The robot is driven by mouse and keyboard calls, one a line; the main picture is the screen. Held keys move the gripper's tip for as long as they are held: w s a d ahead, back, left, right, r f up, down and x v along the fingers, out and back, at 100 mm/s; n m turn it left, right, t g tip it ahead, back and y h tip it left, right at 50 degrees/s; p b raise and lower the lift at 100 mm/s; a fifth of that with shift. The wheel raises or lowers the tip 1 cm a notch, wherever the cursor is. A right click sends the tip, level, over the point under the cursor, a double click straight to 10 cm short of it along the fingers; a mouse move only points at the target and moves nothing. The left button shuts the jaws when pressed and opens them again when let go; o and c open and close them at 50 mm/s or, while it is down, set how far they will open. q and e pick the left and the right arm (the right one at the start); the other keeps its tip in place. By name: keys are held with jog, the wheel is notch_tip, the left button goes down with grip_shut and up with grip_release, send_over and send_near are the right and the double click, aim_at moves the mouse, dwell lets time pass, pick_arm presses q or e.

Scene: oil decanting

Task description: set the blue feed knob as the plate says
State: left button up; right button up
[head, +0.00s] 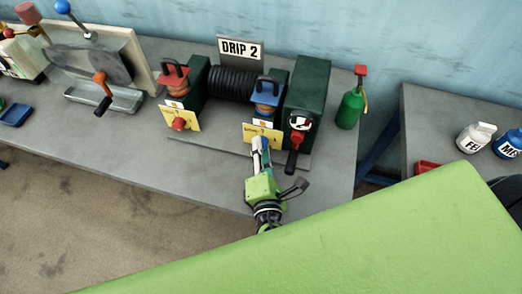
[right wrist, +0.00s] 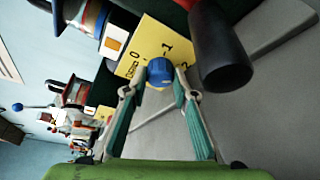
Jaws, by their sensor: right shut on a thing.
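The plate (head: 240,48) reading "DRIP 2" stands upright at the back of the machine. The blue feed knob (right wrist: 160,71) sits on a yellow scale card (right wrist: 148,42) with the figures 0 and 1 legible. My right gripper (right wrist: 159,84) is shut on the blue knob, one fingertip on each side. In the head view my right gripper (head: 261,144) reaches the yellow card (head: 262,133) below the blue-topped oiler (head: 267,93) and hides the knob. I cannot tell which figure the knob points to. My left gripper is not in view.
A red knob (head: 179,124) is on the left card. A black-handled lever (head: 292,160) stands close right of my right gripper; its black grip (right wrist: 220,62) is near the fingers in the wrist view. A green bottle (head: 349,108) stands right. The bench front is clear.

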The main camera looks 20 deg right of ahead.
jog(key=shift+w+d+r, duration=0.1)
jog(key=o, duration=1.1)
jog(key=shift+s, duration=0.2)
jog(key=v, duration=0.7)
jog(key=shift+s, duration=0.25)
jog(key=shift+s, duration=0.1)
